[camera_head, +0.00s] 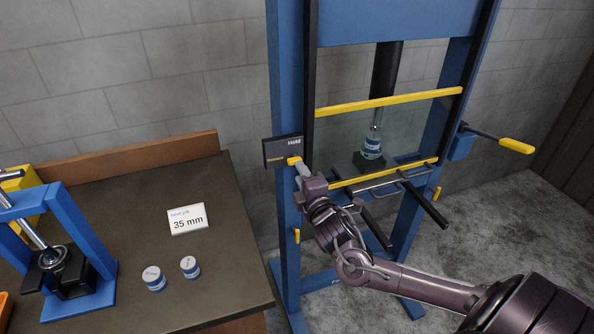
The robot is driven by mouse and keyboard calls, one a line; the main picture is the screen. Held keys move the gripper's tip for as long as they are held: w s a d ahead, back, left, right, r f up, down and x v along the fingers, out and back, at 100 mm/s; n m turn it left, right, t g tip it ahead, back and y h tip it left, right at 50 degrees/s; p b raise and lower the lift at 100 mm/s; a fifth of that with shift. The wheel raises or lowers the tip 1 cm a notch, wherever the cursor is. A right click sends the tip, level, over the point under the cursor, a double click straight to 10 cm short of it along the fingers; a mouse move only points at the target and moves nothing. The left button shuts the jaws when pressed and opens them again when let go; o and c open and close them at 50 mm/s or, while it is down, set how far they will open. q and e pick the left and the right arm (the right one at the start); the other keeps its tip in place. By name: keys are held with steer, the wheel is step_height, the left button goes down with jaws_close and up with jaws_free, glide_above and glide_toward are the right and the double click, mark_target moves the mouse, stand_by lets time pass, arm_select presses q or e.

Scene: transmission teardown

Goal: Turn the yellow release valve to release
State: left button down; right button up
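The yellow release valve (294,160) shows as a small yellow piece at the dark box on the left post of the blue press. The box (274,152) carries a label that seems to read "Hold". My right gripper (301,168) reaches up from the lower right, with its grey fingertips right at the yellow piece. The fingers overlap in this view, so I cannot tell whether they are closed on it or only touching. My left gripper is not in view.
The blue press frame (285,225) has a clear guard with yellow bars (390,101) and a yellow-gripped lever (515,145) at right. Inside, a labelled cylinder (372,146) stands under the ram. The bench (215,265) holds a "35 mm" card (187,219), two small cylinders (154,279) and a small blue press (80,235).

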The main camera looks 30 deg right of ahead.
steer(key=shift+v, duration=1.55)
steer(key=s+d+f+m+g+h, duration=0.1)
steer(key=d+f+m+g, duration=0.15)
steer(key=f, duration=0.75)
steer(key=s+d+f+m+g, duration=0.1)
steer(key=s+d+f+g, duration=0.15)
steer(key=f, duration=0.85)
steer(key=s+f+m+g, duration=0.2)
steer(key=s+f, duration=0.2)
steer(key=f, duration=0.4)
steer(key=s+f+m+g, duration=0.15)
steer(key=s+f, duration=0.25)
steer(key=f, duration=0.5)
steer(key=s+a+f+m+g+y, duration=0.1)
steer(key=s+a+f+g, duration=0.15)
steer(key=s+f, duration=0.4)
steer(key=s+a+f+m+g+y, duration=0.1)
steer(key=s+a+f+m, duration=0.15)
steer(key=s+f, duration=0.4)
steer(key=s+a+f+m+g+y, duration=0.1)
steer(key=s+a+f, duration=0.3)
steer(key=s, duration=0.5)
steer(key=s+a+f+m+g+y, duration=0.1)
steer(key=s+a+f+g+y, duration=0.1)
steer(key=s+a, duration=0.6)
steer(key=shift+s+f+g+b, duration=0.3)
steer(key=shift+s+f+g, duration=0.5)
steer(key=shift+s+f, duration=0.15)
steer(key=shift+a+m, duration=0.1)
steer(key=shift+m, duration=0.15)
